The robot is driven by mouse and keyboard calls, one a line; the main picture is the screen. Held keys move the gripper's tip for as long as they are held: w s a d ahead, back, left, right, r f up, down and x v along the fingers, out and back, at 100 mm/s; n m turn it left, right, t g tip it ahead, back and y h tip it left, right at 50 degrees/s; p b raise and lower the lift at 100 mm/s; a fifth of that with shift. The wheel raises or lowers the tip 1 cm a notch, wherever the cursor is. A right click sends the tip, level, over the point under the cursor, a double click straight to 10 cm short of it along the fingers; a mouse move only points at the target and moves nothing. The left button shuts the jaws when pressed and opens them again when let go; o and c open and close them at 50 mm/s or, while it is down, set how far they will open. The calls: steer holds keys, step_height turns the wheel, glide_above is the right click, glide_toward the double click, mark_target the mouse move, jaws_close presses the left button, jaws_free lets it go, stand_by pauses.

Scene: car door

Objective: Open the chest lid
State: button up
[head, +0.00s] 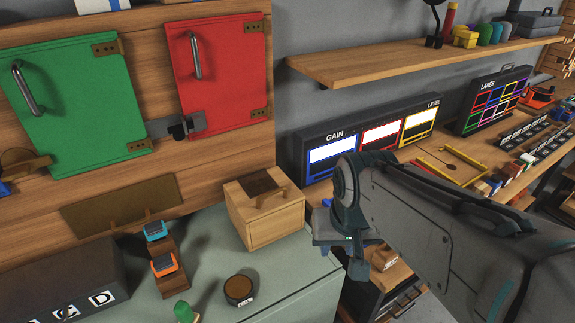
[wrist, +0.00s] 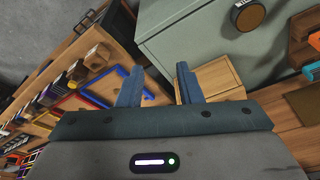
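The chest, a light wooden box (head: 262,222), stands on the grey-green cabinet top below the coloured panels. Its lid looks closed, with a dark brown patch (head: 258,183) and a small wooden handle-like piece (head: 275,196) on top. My gripper (head: 338,240) is to the right of the chest and apart from it, partly hidden by my own wrist in the head view. In the wrist view my gripper (wrist: 158,78) has its two blue-grey fingers spread with nothing between them. A light wooden box, apparently the chest (wrist: 217,80), shows just right of the fingers.
Green (head: 75,100) and red (head: 217,75) doors are above. A display box (head: 368,140) and a workbench are behind and right.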

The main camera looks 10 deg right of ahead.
steer(key=w+a+r+m, duration=0.3)
steer(key=w+r+m, duration=0.2)
steer(key=w, duration=0.4)
steer(key=m, duration=0.7)
glide_toward(272, 192)
steer(key=shift+g+y, duration=0.4)
steer(key=f, duration=0.2)
steer(key=w+f, duration=0.1)
steer(key=f, duration=0.2)
steer(key=w+f, duration=0.1)
steer(key=f, duration=0.1)
steer(key=shift+f, duration=0.3)
jaws_close()
